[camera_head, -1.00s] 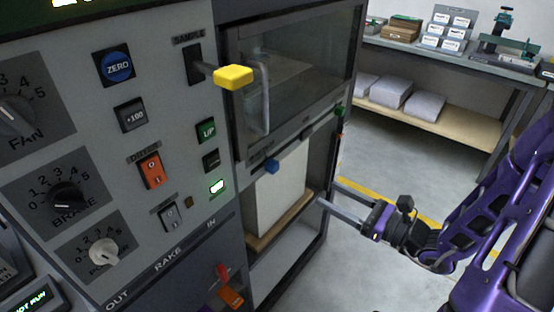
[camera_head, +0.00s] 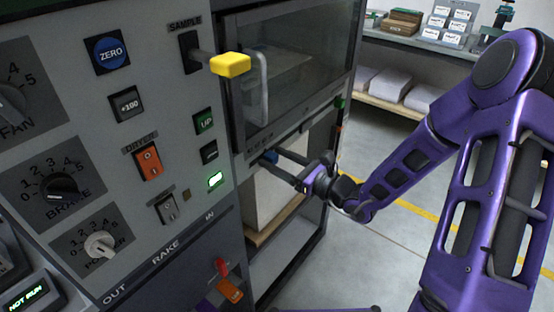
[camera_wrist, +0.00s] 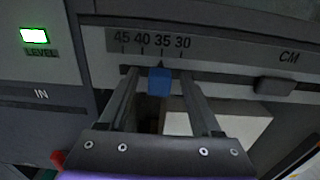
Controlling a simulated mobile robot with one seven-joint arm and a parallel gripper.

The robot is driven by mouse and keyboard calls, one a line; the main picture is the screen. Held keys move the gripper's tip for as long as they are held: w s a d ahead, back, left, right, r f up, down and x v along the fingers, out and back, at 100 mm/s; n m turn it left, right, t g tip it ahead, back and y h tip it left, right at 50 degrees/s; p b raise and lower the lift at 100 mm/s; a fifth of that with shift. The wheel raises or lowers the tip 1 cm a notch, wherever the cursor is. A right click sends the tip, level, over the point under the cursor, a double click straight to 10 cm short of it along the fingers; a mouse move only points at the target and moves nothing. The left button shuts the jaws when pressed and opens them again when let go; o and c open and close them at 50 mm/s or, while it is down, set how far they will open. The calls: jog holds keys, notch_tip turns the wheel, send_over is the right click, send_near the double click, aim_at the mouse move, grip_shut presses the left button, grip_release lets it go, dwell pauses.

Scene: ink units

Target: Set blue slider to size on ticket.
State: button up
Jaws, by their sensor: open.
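The blue slider (camera_wrist: 160,81) sits on a slotted rail under a scale marked 45, 40, 35, 30 in the wrist view. It stands right below the 35 mark, with a small dark pointer at its top. In the head view the blue slider (camera_head: 270,157) is at the lower edge of the glass-doored unit. My gripper (camera_wrist: 160,85) is open, with one finger on each side of the slider and a gap to each. In the head view my gripper (camera_head: 274,158) reaches the slider from the right. No ticket can be made out.
A yellow sample handle (camera_head: 231,65) sticks out from the panel near the glass door (camera_head: 300,70). A dark block (camera_wrist: 274,85) is on the rail's right in the wrist view. A lit green LEVEL lamp (camera_wrist: 34,36) is at left. Open floor (camera_head: 390,250) lies to the right.

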grip_shut()
dwell(0.3)
dwell(1.1)
